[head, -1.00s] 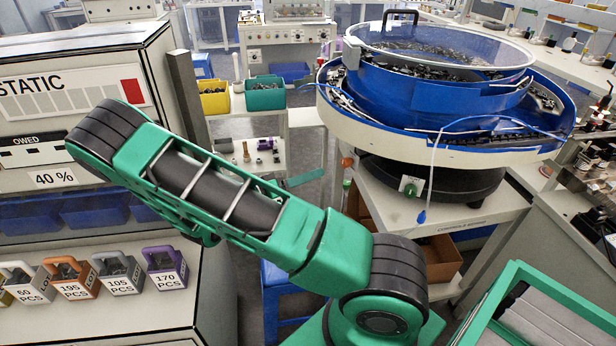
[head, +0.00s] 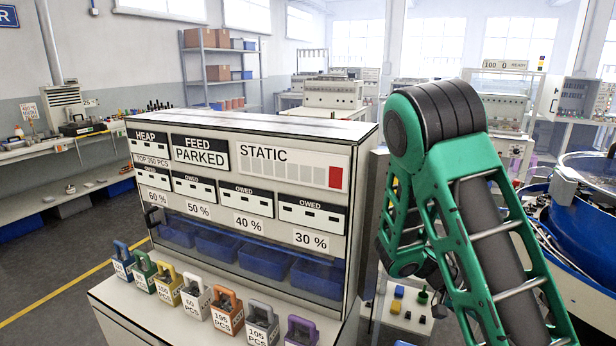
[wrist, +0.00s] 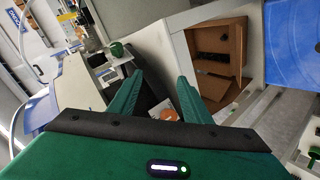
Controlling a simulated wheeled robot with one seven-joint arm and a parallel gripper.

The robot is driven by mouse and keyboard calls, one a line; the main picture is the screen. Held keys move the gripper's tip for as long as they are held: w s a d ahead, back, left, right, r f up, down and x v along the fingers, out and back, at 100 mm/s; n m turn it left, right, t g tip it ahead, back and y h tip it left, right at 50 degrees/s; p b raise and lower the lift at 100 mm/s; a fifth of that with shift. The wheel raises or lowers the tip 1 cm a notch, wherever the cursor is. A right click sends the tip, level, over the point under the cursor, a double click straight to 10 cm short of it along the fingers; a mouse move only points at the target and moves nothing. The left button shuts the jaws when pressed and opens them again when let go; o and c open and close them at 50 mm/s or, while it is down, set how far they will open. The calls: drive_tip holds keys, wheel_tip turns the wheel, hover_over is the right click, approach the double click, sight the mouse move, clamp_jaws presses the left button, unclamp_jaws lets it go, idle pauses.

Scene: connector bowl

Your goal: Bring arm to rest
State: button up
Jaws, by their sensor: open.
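My gripper (wrist: 157,100) shows in the wrist view with its two green fingers spread apart and nothing between them. Beyond the fingers are a green cup-like part (wrist: 117,49), a pale bench and an open brown box (wrist: 218,45). In the head view my green and black arm rises at the right, folded at a dark joint, and the gripper itself is out of that picture. The arm is in front of the right end of the grey panel cabinet (head: 262,130).
Several small coloured weight-like blocks, one of them orange (head: 228,312), line the cabinet's front ledge. Blue bins (head: 215,243) sit behind its clear front. The blue bowl feeder (head: 588,215) stands at the right edge. Open floor (head: 60,265) lies at the left.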

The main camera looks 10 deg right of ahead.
drive_tip(key=s+a+r+n+t+y, duration=0.5)
drive_tip(key=s+a+r+y, duration=0.5)
drive_tip(key=s+r, duration=0.2)
drive_tip(key=s+t, duration=0.1)
drive_tip(key=s, duration=0.1)
drive_tip(key=shift+s+n, duration=0.3)
drive_tip(key=c, duration=0.3)
drive_tip(key=shift+a, duration=0.15)
